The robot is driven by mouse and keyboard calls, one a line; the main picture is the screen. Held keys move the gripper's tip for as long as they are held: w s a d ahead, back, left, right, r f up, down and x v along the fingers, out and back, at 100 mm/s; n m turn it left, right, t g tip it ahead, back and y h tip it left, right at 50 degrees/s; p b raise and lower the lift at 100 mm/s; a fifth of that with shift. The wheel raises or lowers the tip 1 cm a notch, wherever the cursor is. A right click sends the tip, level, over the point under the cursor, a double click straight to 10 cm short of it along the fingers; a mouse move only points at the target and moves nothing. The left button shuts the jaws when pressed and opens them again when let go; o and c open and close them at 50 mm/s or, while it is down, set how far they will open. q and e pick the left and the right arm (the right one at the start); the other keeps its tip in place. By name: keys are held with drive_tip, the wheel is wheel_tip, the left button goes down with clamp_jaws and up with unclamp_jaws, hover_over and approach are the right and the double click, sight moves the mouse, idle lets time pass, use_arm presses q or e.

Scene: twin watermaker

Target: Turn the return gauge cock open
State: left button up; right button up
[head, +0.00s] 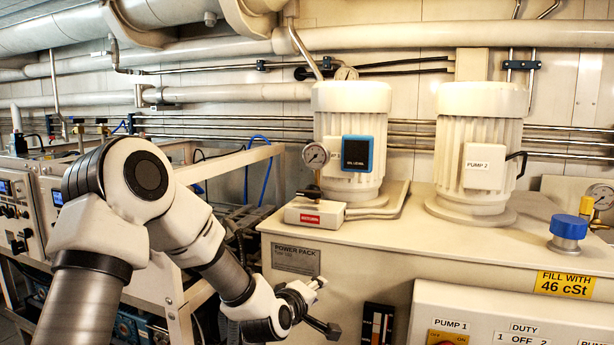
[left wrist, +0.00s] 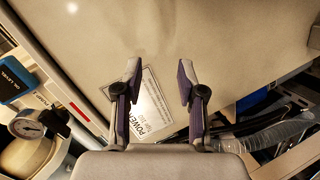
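The return gauge (head: 315,155) is a round white dial on the power pack's top at its left front. Below it is a small cock with a dark lever (head: 307,191), above a pale block with a red label (head: 310,219). My left gripper (head: 326,307) is open and empty, below and apart from the cock, in front of the tank's front face. Its two fingers (left wrist: 158,75) stand apart in the left wrist view. My right gripper is not in view.
Pump 1 (head: 350,115) with a blue display (head: 357,153) stands just behind the gauge, and pump 2 (head: 481,150) to the right. A blue filler cap (head: 568,228) is farther right. The power pack nameplate (head: 296,259) is on the front face. A frame with hoses is at left.

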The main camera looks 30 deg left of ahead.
sight(310, 194)
use_arm(q)
drive_tip(key=w+a+r+n+t+p, duration=0.1)
drive_tip(key=a+r, duration=0.1)
drive_tip(key=r, duration=0.4)
drive_tip(key=w+a+r+n+t+y+p, duration=0.1)
drive_tip(key=a+r+n, duration=0.1)
drive_tip(key=r, duration=0.5)
drive_tip(key=w+a+r+n+t+y+p, duration=0.1)
drive_tip(key=a+r+n, duration=0.1)
drive_tip(key=r, duration=0.5)
drive_tip(key=shift+w+a+p, duration=0.1)
drive_tip(key=shift+w+p, duration=0.3)
drive_tip(key=x, duration=0.1)
drive_tip(key=p+x, duration=0.1)
drive_tip(key=x, duration=0.1)
drive_tip(key=p+x, duration=0.1)
drive_tip(key=shift+w+d, duration=0.25)
drive_tip(key=shift+d, duration=0.1)
drive_tip(key=shift+w, duration=0.15)
drive_tip(key=shift+a+f, duration=0.1)
drive_tip(key=shift+a, duration=0.15)
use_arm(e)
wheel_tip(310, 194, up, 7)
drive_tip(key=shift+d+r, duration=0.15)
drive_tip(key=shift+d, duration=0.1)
use_arm(q)
clamp_jaws()
